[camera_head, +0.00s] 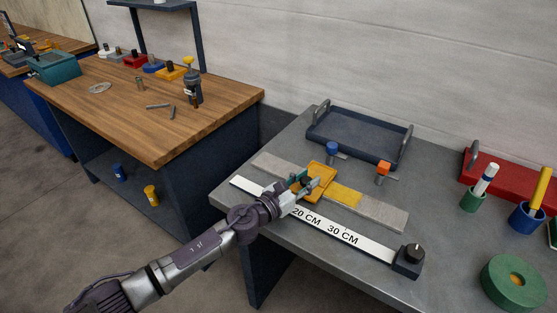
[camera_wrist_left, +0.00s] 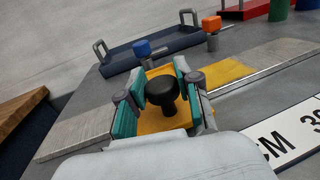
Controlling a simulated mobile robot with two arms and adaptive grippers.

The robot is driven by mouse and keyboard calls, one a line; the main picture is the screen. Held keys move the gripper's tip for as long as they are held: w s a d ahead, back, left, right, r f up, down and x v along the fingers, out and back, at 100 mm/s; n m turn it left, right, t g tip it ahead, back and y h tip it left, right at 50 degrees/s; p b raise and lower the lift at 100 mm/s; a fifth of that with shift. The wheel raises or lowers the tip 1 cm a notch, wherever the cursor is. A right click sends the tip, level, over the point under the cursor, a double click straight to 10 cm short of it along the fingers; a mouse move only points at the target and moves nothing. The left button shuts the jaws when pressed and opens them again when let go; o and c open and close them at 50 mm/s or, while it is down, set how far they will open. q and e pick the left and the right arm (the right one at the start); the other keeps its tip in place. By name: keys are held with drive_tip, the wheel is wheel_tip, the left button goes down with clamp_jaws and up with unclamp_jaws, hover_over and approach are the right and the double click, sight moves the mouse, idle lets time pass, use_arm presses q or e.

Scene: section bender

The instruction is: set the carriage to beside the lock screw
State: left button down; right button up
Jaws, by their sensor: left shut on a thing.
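The carriage (camera_head: 323,176) is a yellow-orange plate on a long grey rail (camera_head: 385,213), left of a yellow band (camera_head: 345,194) on that rail. Its black knob (camera_wrist_left: 162,91) stands up between my fingers in the left wrist view. My left gripper (camera_head: 302,183) is shut on this knob; the fingers lie on both sides of it. A black block with a round black knob (camera_head: 413,252), which looks like the lock screw, sits at the right end of the white scale (camera_head: 341,235). The carriage is well to its left. My right gripper is not in view.
A blue-topped post (camera_head: 332,149) and an orange-topped post (camera_head: 383,168) stand behind the rail. A dark tray (camera_head: 350,139) with handles is at the back. Cups and a green disc (camera_head: 514,281) stand at right. A wooden bench (camera_head: 150,120) is at left.

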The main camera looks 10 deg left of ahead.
use_arm(q)
drive_tip(key=s+d+p, duration=0.1)
drive_tip(key=s+d, duration=0.1)
drive_tip(key=d, duration=0.4)
drive_tip(key=s+d, duration=0.2)
drive_tip(key=d, duration=0.5)
drive_tip(key=s+d+p, duration=0.1)
drive_tip(key=s+d, duration=0.2)
drive_tip(key=d, duration=0.3)
drive_tip(key=shift+d+p, duration=0.15)
drive_tip(key=shift+p, duration=0.15)
drive_tip(key=shift+s+d, duration=0.25)
drive_tip(key=shift+d, duration=0.2)
drive_tip(key=c, duration=1)
unclamp_jaws()
drive_tip(key=shift+d, duration=0.1)
drive_tip(key=shift+o, duration=1.1)
drive_tip(key=shift+d, duration=0.1)
drive_tip(key=shift+s+a, duration=0.1)
drive_tip(key=shift+a, duration=0.1)
drive_tip(key=v, duration=1.1)
drive_tip(key=shift+s+a, duration=0.1)
drive_tip(key=shift+s, duration=0.3)
drive_tip(key=shift+f, duration=0.1)
